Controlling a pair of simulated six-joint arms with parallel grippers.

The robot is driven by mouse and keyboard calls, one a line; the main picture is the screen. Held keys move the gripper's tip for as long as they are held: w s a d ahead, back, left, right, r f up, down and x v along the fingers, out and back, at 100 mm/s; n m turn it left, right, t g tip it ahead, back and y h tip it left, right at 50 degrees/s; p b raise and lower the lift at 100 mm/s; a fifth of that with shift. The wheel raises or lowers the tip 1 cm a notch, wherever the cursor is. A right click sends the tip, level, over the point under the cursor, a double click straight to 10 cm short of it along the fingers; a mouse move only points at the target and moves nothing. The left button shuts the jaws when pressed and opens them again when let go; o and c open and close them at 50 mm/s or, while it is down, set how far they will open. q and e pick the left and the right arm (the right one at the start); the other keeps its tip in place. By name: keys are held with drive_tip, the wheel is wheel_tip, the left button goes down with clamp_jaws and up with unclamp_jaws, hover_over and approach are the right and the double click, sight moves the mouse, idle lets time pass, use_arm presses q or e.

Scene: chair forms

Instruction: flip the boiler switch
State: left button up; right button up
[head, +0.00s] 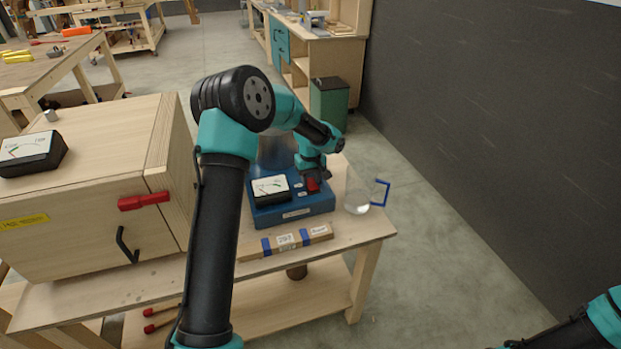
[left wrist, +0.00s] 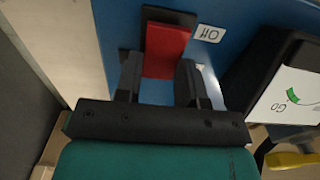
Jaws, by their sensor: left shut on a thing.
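The boiler base is a blue box (head: 290,212) on the wooden bench, with a red switch (head: 312,184) at its right side. My left gripper (head: 313,172) reaches down over the switch. In the left wrist view its two black fingers (left wrist: 160,75) stand on either side of the red switch, shut on it. The lower end of the switch is partly hidden between the fingers. My right gripper is out of view; only part of that arm shows at lower right.
A dial gauge (head: 270,188) stands on the blue box left of the switch. A glass jug with a blue handle (head: 380,192) is close on the right. A labelled wooden bar (head: 285,241) lies in front. A wooden cabinet (head: 90,215) fills the left.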

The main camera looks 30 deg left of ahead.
use_arm(q)
drive_tip(key=shift+c, duration=1.1)
drive_tip(key=shift+a, duration=0.1)
drive_tip(key=shift+w+f+g+h, duration=0.1)
drive_tip(key=shift+g+h, duration=0.5)
drive_tip(key=shift+h, duration=0.1)
drive_tip(key=o, duration=0.9)
drive_tip(key=shift+o, duration=0.2)
